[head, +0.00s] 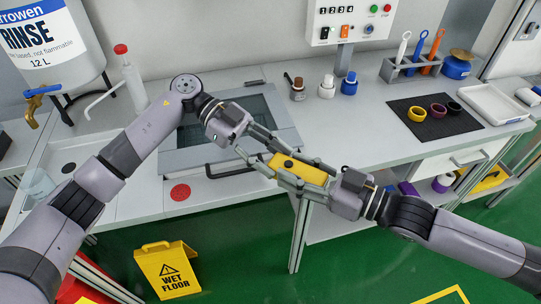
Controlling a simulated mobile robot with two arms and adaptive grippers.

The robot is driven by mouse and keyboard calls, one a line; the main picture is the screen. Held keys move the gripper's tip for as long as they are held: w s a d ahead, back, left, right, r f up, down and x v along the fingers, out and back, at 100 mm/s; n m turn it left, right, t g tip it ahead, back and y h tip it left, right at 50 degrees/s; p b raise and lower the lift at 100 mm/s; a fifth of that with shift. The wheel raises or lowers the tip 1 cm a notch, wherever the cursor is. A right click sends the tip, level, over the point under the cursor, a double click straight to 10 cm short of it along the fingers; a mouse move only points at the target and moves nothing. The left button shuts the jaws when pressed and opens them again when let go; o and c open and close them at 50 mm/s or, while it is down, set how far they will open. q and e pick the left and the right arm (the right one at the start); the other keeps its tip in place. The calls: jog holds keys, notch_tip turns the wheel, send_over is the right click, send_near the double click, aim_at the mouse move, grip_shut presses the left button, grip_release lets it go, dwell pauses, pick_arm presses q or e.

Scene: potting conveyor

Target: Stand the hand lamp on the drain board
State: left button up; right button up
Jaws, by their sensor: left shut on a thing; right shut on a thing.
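The yellow hand lamp (301,169), with a small dark spot on top, is held in the air in front of the worktop's front edge. My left gripper (271,158) is shut on its left end, reaching from the upper left. My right gripper (291,173) is shut on it from the right, its fingers along the lamp's sides. The fingers hide parts of the lamp. The pale surface at the left (95,143), with a dark round hole, looks like the drain board, but I cannot be sure. My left arm covers part of it.
A squeeze bottle with a red cap (133,80) and a rinse tank (50,45) stand at the left. A dark recessed basin (225,122) lies behind my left gripper. Small bottles (327,87) stand behind. A wet-floor sign (166,270) stands on the green floor.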

pick_arm(q)
jog(key=c, duration=0.4)
jog(key=shift+c, duration=0.2)
pick_arm(e)
jog(key=o, duration=1.3)
